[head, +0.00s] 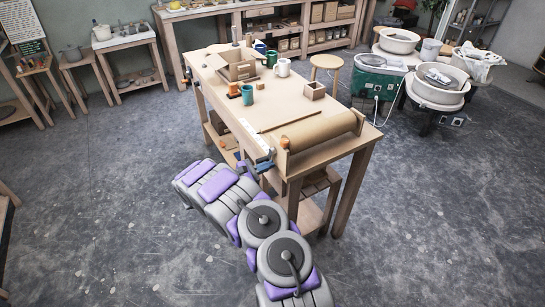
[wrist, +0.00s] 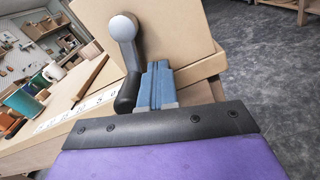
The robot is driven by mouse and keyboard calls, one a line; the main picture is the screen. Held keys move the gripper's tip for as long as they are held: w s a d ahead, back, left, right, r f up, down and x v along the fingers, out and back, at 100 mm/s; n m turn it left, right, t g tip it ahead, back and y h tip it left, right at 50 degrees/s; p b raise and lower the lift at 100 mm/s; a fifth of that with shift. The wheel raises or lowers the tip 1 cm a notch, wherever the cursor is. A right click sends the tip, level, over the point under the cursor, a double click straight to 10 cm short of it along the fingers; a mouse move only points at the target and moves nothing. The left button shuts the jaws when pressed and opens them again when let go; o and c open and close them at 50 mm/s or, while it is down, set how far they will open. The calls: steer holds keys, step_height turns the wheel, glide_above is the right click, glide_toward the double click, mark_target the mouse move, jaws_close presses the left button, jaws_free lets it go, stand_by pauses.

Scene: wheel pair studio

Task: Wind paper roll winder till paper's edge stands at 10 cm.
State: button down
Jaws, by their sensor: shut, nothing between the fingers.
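The paper roll (head: 322,130) of the winder lies across the near right end of the wooden table. Its crank shows in the wrist view as a grey hub (wrist: 123,27), a dark arm and a black handle (wrist: 128,92) hanging down. My gripper (head: 265,161) is at the crank side of the winder. In the wrist view its blue fingers (wrist: 157,70) are shut and empty, just right of the handle; I cannot tell whether they touch it. A thin brown bar (head: 288,120) lies across the tabletop beyond the roll. A white marked scale (wrist: 88,106) runs along the table edge; its reading is too small to tell.
On the table (head: 290,98) are an open cardboard box (head: 235,70), a teal mug (head: 248,95), a white mug (head: 283,67) and a small wooden box (head: 314,90). A stool (head: 327,63) and pottery wheels (head: 436,84) stand behind.

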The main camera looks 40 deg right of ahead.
mark_target(256, 162)
steer(key=shift+w+d+r, duration=0.1)
steer(key=shift+w+d, duration=0.1)
steer(key=shift+w, duration=0.6)
steer(key=shift+w+d+r, duration=0.1)
steer(key=shift+w+d, duration=0.1)
steer(key=shift+w, duration=0.6)
steer(key=shift+w+d+r, duration=0.25)
steer(key=shift+w+r, duration=0.8)
steer(key=shift+w, duration=0.15)
steer(key=shift+w+d+r, duration=0.1)
steer(key=shift+w+r, duration=0.15)
steer(key=shift+r, duration=0.65)
